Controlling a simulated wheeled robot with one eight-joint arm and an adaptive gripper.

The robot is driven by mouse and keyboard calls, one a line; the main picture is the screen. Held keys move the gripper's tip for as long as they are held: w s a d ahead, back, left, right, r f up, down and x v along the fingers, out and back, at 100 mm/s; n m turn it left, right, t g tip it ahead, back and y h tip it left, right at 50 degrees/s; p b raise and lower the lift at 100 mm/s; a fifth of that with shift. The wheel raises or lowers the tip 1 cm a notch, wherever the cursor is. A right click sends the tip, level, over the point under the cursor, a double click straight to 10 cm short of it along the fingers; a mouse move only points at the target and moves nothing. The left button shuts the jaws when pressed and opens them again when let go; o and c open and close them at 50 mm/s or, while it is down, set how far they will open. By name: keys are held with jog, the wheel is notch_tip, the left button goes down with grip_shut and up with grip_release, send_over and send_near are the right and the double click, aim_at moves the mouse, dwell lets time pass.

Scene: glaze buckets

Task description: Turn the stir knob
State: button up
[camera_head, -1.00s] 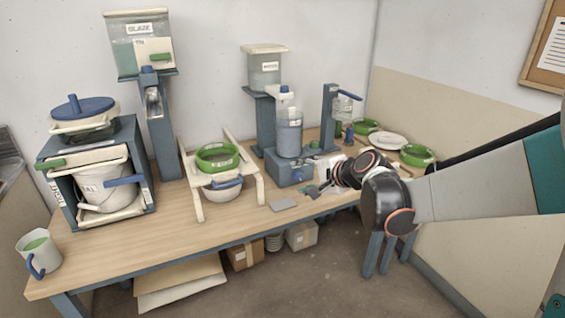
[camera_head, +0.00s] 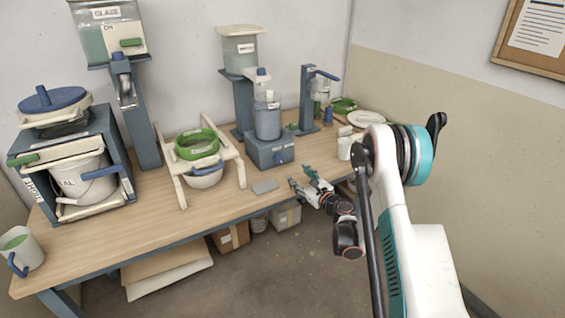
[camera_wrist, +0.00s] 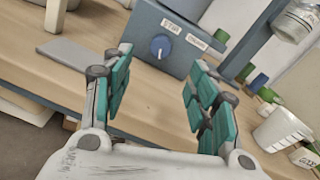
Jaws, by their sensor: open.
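The stir knob (camera_wrist: 160,46) is a round blue knob on the front of a blue-grey box (camera_wrist: 140,20) with a "STIR" label, seen in the wrist view. In the head view the knob (camera_head: 278,156) sits low on the front of the box (camera_head: 262,152), below a clear container (camera_head: 267,120) of bluish liquid.
A flat grey pad (camera_head: 265,187) lies on the table left of my gripper. A white cup (camera_head: 345,147) stands to the right, also in the wrist view (camera_wrist: 282,129). A cream stand with a green ring (camera_head: 197,145) is left of the box. Bare tabletop lies before the box.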

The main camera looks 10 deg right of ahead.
aim_at(281, 160)
jog(key=shift+m, duration=0.5)
jog(key=b+x, duration=0.1)
jog(key=x, duration=0.3)
jog(key=f+b+x, duration=0.1)
jog(key=x, duration=0.4)
jog(key=b+x, duration=0.2)
jog(key=x, duration=0.2)
jog(key=shift+w+d+f, duration=0.2)
jog(key=shift+w, duration=0.15)
jog(key=c, duration=1.1)
